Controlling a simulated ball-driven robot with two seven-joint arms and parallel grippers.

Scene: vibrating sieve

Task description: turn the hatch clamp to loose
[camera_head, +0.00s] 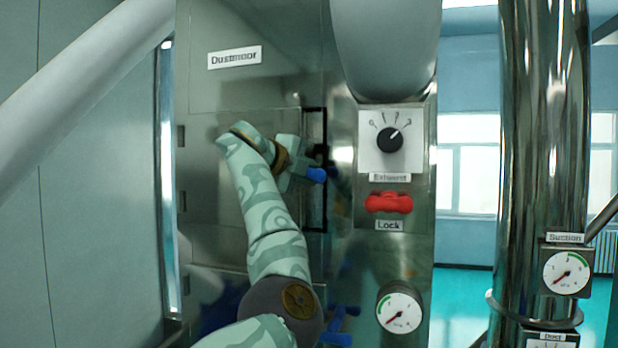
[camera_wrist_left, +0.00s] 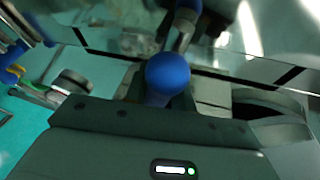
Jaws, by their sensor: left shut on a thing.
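The hatch clamp (camera_head: 316,174) shows as a blue handle end at the right edge of the metal hatch (camera_head: 215,225). In the left wrist view its blue round knob (camera_wrist_left: 168,75) sits between my fingers, with a metal stem beyond it. My left gripper (camera_head: 304,170) is shut on the clamp handle. The gripper hides most of the clamp in the head view, so its exact angle is hard to tell. The hatch lies flush in the cabinet front. My right gripper is in neither view.
Right of the hatch are the black exhaust knob (camera_head: 390,139), a red lock handle (camera_head: 388,203) and a gauge (camera_head: 399,308). Another blue handle (camera_head: 338,325) sits below, partly behind my arm. A shiny vertical pipe (camera_head: 546,120) stands farther right.

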